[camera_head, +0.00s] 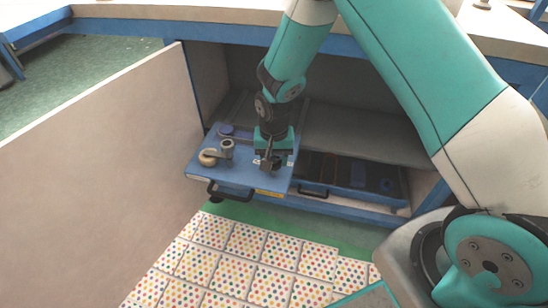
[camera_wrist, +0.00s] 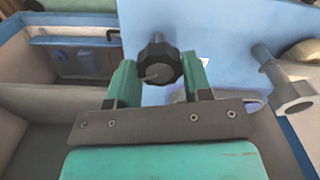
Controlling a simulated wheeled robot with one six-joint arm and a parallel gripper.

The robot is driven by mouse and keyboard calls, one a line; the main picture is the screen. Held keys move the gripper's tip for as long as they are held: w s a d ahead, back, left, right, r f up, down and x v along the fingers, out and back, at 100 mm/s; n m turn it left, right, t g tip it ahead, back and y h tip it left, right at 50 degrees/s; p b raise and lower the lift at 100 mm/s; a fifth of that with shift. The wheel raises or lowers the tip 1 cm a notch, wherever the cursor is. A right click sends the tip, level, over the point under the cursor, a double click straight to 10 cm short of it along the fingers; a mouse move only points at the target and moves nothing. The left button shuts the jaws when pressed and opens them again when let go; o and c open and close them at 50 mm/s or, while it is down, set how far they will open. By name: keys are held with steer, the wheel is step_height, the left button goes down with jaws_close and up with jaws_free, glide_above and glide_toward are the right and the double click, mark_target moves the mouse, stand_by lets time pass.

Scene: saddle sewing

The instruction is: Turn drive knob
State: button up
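The drive knob (camera_wrist: 158,63) is a black, lobed knob on a pale blue panel in the wrist view. My gripper (camera_wrist: 160,72) has one teal finger on each side of it. In the head view my gripper (camera_head: 269,163) points down over the right part of a blue pulled-out board (camera_head: 236,180). There the knob is mostly hidden by the gripper.
A grey post with a ring-like end (camera_wrist: 290,92) stands close right of my gripper; it also shows in the head view (camera_head: 227,147). A tan round piece (camera_head: 208,157) is beside it. A black handle (camera_head: 229,192) is on the board's front. A large pale panel (camera_head: 100,170) stands left.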

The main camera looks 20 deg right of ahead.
steer(key=shift+n+p, duration=0.3)
steer(key=n+p, duration=0.2)
steer(key=shift+r+n, duration=0.15)
steer(key=shift+n, duration=0.15)
steer(key=n+p, duration=0.1)
steer(key=n, duration=0.2)
steer(key=shift+n+p, duration=0.4)
steer(key=n+p, duration=0.1)
steer(key=n, duration=0.2)
steer(key=shift+p, duration=0.3)
steer(key=n+p, duration=0.1)
steer(key=n, duration=0.3)
steer(key=n+p, duration=0.1)
steer(key=n, duration=0.3)
steer(key=shift+n, duration=0.3)
steer(key=n+p, duration=0.1)
steer(key=n, duration=0.3)
steer(key=shift+n, duration=0.3)
